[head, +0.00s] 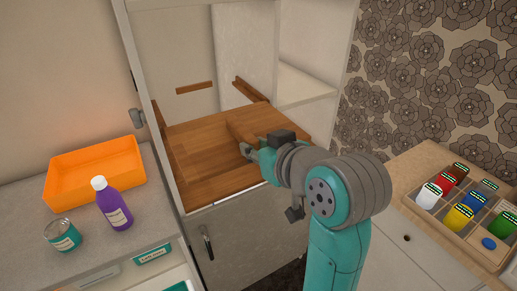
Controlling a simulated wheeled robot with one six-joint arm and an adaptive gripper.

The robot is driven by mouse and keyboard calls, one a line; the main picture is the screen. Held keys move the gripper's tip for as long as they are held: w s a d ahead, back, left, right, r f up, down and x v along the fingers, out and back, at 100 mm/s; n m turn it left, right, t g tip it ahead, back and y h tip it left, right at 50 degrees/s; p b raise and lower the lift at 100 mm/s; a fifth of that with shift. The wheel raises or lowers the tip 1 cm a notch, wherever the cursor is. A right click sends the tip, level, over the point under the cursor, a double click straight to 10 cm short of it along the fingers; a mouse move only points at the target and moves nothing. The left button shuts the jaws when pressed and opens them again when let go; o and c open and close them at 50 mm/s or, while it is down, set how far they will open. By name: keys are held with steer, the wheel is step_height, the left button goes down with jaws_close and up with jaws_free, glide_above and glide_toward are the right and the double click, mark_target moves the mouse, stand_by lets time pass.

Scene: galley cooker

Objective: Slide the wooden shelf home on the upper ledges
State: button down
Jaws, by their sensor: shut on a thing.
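The wooden shelf (205,145) is a brown board lying in the opening of the tall pale cabinet. A raised wooden piece stands on it near the middle. My gripper (247,150) reaches in from the right and is shut at this raised piece; the arm hides part of the shelf's right front. Wooden ledge strips show inside the cabinet: one on the right wall (249,88), one on the back wall (194,88), and one along the left side (163,132). I cannot tell whether the shelf rests on the ledges.
On the left counter (92,215) stand an orange tray (97,172), a purple bottle (113,204) and a tin (62,235). A sectioned box (460,228) of several coloured jars is on the right counter. A cabinet door frame edge (160,100) borders the opening.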

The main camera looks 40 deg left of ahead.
mark_target(230, 115)
steer(key=shift+w+a, duration=0.95)
steer(key=shift+a, duration=1.35)
steer(key=shift+w+a, duration=0.95)
steer(key=shift+a, duration=1.3)
steer(key=shift+w+a, duration=0.95)
steer(key=shift+a, duration=1.35)
stand_by(1.2)
